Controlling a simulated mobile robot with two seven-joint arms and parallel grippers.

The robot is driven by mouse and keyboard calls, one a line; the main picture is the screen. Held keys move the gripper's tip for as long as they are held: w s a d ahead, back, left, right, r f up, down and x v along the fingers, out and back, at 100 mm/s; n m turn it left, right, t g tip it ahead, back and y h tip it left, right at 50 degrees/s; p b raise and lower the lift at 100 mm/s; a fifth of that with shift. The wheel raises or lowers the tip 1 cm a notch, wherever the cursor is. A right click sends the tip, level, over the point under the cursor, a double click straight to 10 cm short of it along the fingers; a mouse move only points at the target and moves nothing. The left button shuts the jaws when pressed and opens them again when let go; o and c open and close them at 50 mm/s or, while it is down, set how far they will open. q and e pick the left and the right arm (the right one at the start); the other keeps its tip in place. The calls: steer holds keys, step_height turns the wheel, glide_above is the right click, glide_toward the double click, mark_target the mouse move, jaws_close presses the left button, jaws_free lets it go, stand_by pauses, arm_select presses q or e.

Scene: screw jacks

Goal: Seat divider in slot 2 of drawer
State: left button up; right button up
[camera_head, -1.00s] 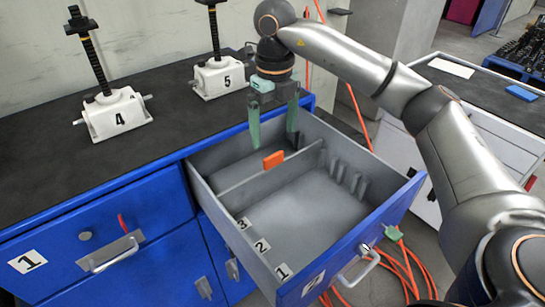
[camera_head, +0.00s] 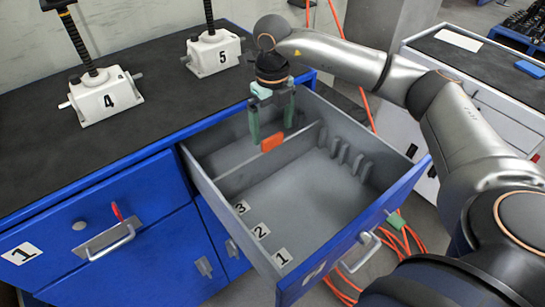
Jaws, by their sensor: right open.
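The blue-fronted drawer (camera_head: 414,182) stands pulled out, grey inside, with labels 3, 2 and 1 (camera_head: 261,230) along its left side. Label 2 is the middle one. Ribs that form slots (camera_head: 349,158) stand on the right inner wall. A grey upright divider (camera_head: 240,178) with an orange tab (camera_head: 272,142) crosses the drawer behind label 3. I cannot tell whether its ends sit in slots. My right gripper (camera_head: 272,133) points down over the tab. It is open, with one teal finger on each side of the tab and a gap to it. My left gripper is not in view.
The dark worktop (camera_head: 150,113) carries white screw jacks 4 (camera_head: 105,97) and 5 (camera_head: 213,53), behind and left of the drawer. Orange cables (camera_head: 408,243) lie on the floor to the right. The drawer's front compartment is empty.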

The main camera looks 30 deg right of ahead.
mark_target(273, 137)
step_height(273, 137, down, 4)
steer(key=shift+d+f, duration=0.1)
steer(key=shift+c, duration=0.4)
jaws_close()
stand_by(0.5)
